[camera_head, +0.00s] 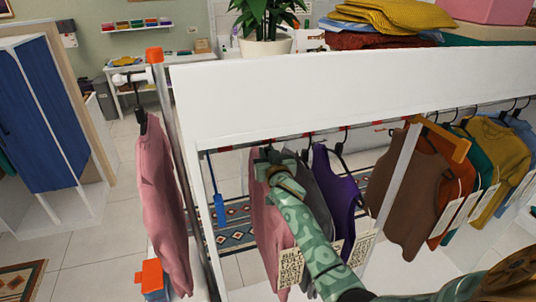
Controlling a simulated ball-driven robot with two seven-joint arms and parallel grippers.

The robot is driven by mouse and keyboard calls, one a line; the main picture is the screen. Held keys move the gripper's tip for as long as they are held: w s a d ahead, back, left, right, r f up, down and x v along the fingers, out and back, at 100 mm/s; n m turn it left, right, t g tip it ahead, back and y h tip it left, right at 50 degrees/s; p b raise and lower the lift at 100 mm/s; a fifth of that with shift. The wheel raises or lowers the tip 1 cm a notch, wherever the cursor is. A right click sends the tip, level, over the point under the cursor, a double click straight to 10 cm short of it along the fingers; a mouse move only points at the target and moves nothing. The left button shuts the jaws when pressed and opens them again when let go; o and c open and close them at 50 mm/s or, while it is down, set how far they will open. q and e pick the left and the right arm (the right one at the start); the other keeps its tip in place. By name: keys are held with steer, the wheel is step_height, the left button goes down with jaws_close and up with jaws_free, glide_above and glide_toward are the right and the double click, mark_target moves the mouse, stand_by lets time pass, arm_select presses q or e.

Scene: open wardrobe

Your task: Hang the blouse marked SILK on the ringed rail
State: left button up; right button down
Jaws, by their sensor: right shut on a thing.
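A pink garment (265,215) hangs inside the wardrobe. The tag (290,268) at its lower edge starts with letters like "SIL"; the rest is partly hidden by my arm. My right gripper (270,160) is at the top of this garment, shut at its hanger; the fingers are small and partly hidden. A rail (345,128) with red bands runs under the wardrobe's white top board. I cannot tell whether the hanger's hook sits on it. Another pink garment (162,205) hangs on a dark hanger at the outer post, left. My left gripper is not in view.
Grey and purple (336,190) garments hang right of my gripper. Past a white upright (393,180) hang a brown top (410,195) and several coloured garments with tags. A metal post (170,120) with an orange cap stands at the left. A blue-handled tool (218,205) hangs nearby.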

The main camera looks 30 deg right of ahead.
steer(key=shift+f+b, duration=1.2)
steer(key=shift+f, duration=0.25)
steer(key=shift+f+b, duration=0.3)
steer(key=shift+f, duration=0.2)
steer(key=c, duration=1.2)
jaws_free()
